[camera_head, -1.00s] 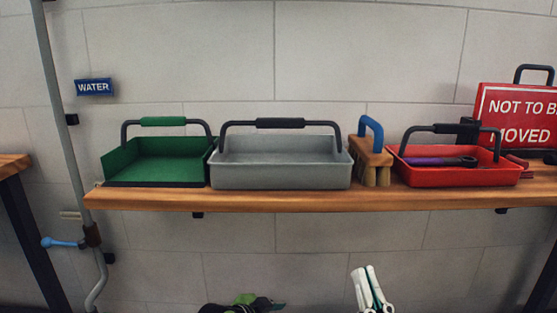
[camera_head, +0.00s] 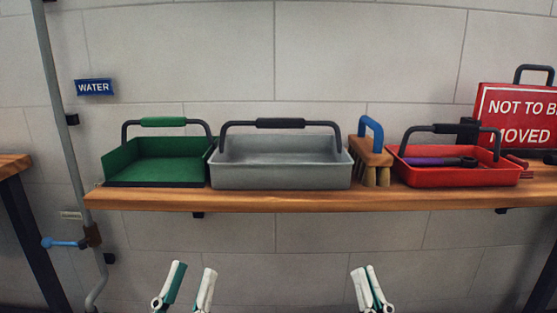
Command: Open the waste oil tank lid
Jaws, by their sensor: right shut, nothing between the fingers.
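No waste oil tank or lid shows in this view. My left gripper (camera_head: 192,266) is at the lower left, below the shelf. Its two white and green fingers point up and stand apart, with nothing between them. My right gripper (camera_head: 362,269) is at the lower middle right, also below the shelf. Its fingers are together and hold nothing. Both grippers are apart from the shelf and the things on it.
A wooden shelf (camera_head: 300,202) bears a green tray (camera_head: 157,162), a grey tray (camera_head: 281,176), a blue-handled brush (camera_head: 371,157), a red tool tray (camera_head: 459,178) and a red sign (camera_head: 515,115). A pipe with a blue lever (camera_head: 62,243) runs down the left wall.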

